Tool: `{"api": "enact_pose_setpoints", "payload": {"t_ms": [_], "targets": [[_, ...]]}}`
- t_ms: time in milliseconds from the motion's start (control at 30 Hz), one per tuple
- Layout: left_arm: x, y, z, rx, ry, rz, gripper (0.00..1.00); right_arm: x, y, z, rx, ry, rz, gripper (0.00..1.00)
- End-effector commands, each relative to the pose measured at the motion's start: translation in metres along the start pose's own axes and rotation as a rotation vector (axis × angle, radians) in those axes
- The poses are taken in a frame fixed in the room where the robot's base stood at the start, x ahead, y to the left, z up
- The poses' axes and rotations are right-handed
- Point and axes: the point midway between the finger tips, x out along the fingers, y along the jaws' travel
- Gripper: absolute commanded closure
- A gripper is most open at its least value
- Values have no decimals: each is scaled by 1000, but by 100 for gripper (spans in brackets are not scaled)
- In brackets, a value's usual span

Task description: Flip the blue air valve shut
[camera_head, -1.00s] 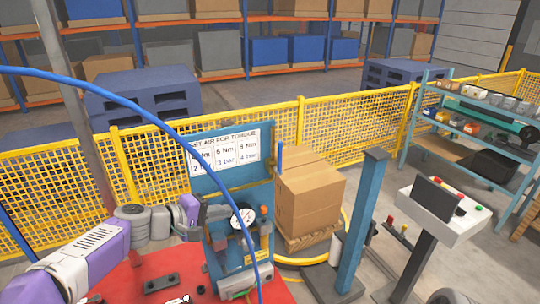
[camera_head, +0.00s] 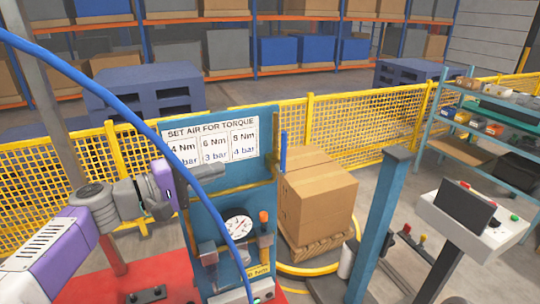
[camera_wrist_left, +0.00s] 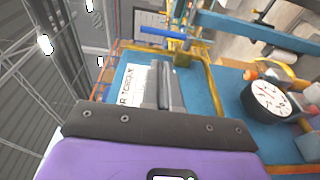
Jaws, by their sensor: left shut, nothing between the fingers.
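The blue air valve's lever (camera_head: 283,152) stands upright at the right edge of the blue panel (camera_head: 209,205), beside the torque sign. In the left wrist view the blue lever (camera_wrist_left: 164,32) lies across the picture beyond the fingertips, with brassy fittings near it. My left gripper (camera_head: 203,174) is shut and empty, in front of the panel's left part, just below the sign. In the left wrist view my left gripper (camera_wrist_left: 165,72) points toward the lever, apart from it. The valve body is hidden in the head view. My right gripper is not in view.
A pressure gauge (camera_head: 238,226) and an orange-topped fitting (camera_head: 264,217) sit low on the panel. A blue hose (camera_head: 110,86) arcs across in front. A cardboard box (camera_head: 316,200) stands behind the panel at right, near a blue post (camera_head: 379,225).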

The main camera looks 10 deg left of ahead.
Motion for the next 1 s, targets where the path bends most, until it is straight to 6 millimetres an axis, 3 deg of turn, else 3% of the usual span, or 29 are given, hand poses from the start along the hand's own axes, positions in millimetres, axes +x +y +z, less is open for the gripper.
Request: {"api": "enact_pose_setpoints", "payload": {"t_ms": [267, 700, 1000], "targets": [[14, 0, 0, -3, -3, -2, 100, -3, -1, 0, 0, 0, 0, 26], [103, 0, 0, -3, -3, -2, 100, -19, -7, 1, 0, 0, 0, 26], [137, 0, 0, -1, 0, -1, 100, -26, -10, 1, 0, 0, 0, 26]]}}
